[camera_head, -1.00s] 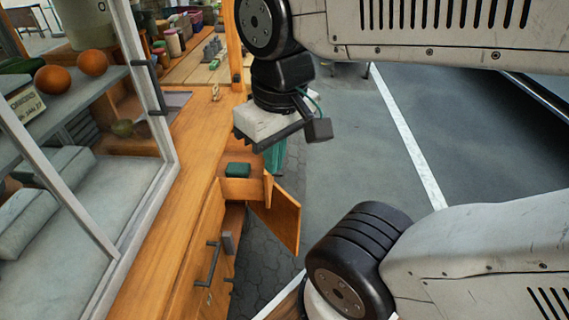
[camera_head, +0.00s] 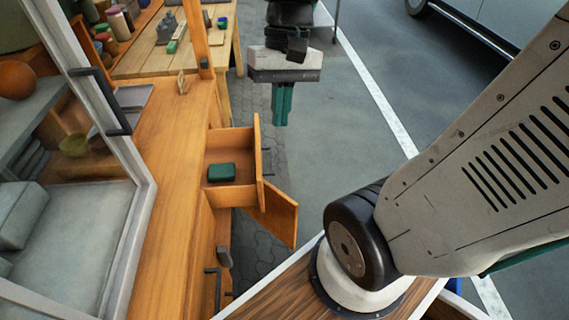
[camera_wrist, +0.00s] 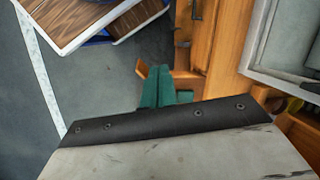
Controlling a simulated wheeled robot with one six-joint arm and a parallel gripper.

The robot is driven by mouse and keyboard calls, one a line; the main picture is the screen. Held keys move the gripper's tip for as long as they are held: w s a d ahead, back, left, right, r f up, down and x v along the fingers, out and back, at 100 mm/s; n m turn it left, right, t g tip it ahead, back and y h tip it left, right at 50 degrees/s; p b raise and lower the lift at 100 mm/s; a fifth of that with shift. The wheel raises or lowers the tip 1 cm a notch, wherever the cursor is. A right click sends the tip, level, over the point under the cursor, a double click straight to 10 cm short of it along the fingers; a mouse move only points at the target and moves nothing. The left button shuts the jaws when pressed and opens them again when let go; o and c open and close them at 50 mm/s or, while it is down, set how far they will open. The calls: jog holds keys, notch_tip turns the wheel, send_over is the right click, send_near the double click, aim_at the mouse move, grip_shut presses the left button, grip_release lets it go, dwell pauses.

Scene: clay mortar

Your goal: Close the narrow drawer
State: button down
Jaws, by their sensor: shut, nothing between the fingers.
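The narrow drawer (camera_head: 258,160) stands pulled out from the wooden counter in the head view, with a dark green block (camera_head: 221,172) inside. A dark handle shows at the outer side of its front panel. My gripper (camera_head: 281,122) has green fingers together and empty, pointing down. In the picture it is above and to the right of the drawer front, apart from it, over the pavement. In the wrist view the fingers (camera_wrist: 160,75) show at the middle, with wooden parts beside them; I cannot tell which part is the drawer.
A small cabinet door (camera_head: 277,217) hangs open just below the drawer. The wooden counter (camera_head: 177,165) and a framed glass case (camera_head: 135,180) are on the left. A workbench (camera_head: 150,60) stands behind. The pavement right of the drawer is clear.

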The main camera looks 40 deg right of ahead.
jog(key=w+d+f+m+y, duration=0.9)
jog(key=w+d+f, duration=0.25)
jog(key=f, duration=0.25)
jog(key=s+d+f+m+t+y, duration=0.2)
jog(key=d+f+m+t, duration=0.4)
jog(key=f, duration=0.6)
jog(key=s+d+f+m+t+y, duration=0.1)
jog(key=s+d+f+m+t, duration=0.1)
jog(key=d+f+m+t, duration=0.75)
jog(key=w+a+f+n+g, duration=0.1)
jog(key=w+a, duration=0.2)
jog(key=a, duration=0.4)
jog(key=w+a+f+n+g, duration=0.1)
jog(key=w+a+n+g, duration=0.1)
jog(key=w+a, duration=0.2)
jog(key=a, duration=0.3)
jog(key=shift+w, duration=0.3)
jog(key=shift+g, duration=0.25)
